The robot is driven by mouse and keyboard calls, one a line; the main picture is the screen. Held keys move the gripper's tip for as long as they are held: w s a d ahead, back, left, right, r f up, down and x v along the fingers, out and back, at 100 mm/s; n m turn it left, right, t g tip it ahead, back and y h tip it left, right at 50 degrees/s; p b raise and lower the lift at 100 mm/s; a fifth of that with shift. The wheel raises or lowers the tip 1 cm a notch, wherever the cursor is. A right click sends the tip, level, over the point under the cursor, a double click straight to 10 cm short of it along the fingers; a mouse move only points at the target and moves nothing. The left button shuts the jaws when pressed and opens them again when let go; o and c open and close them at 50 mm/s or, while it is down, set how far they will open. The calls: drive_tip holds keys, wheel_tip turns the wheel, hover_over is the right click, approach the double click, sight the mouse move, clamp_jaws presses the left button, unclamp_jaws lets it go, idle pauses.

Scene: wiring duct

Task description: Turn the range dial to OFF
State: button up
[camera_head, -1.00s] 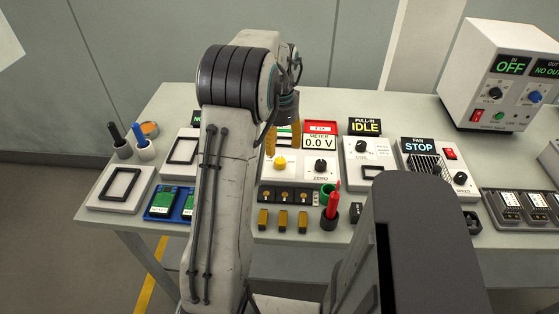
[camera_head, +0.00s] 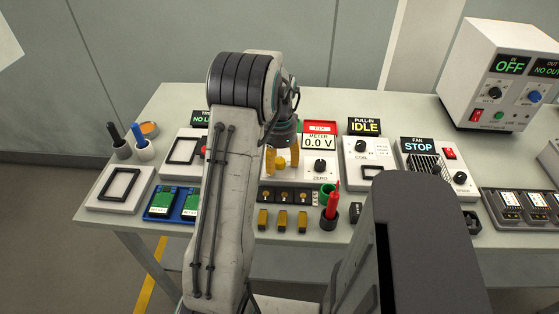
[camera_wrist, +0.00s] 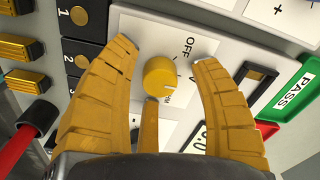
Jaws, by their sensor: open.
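The yellow range dial (camera_wrist: 160,75) sits on the white meter panel (camera_wrist: 222,20) in the wrist view. OFF is printed to its upper right, with other markings to its right and below. A pale pointer mark on its lower right faces away from OFF. My gripper (camera_wrist: 164,54) is open, with ribbed yellow fingers on either side of the dial and a third below it. Gaps show between the side fingers and the dial. In the head view my gripper (camera_head: 282,157) is over the meter's left part and partly covers the dial. The meter display (camera_head: 318,143) reads 0.0 V.
A black ZERO knob (camera_head: 320,165) is right of the dial. A black terminal strip (camera_head: 285,195) and red probes (camera_head: 332,205) stand in front. Coil (camera_head: 361,150) and fan (camera_head: 425,165) panels are to the right. A white power supply (camera_head: 500,75) stands at back right.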

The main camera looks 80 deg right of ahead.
clamp_jaws()
idle(0.5)
drive_tip(key=shift+n, duration=0.3)
drive_tip(key=n, duration=0.5)
drive_tip(key=shift+a+f+n, duration=0.1)
drive_tip(key=shift+n, duration=0.2)
drive_tip(key=n, duration=0.5)
drive_tip(key=shift+n+b, duration=0.3)
drive_tip(key=shift+b, duration=0.05)
unclamp_jaws()
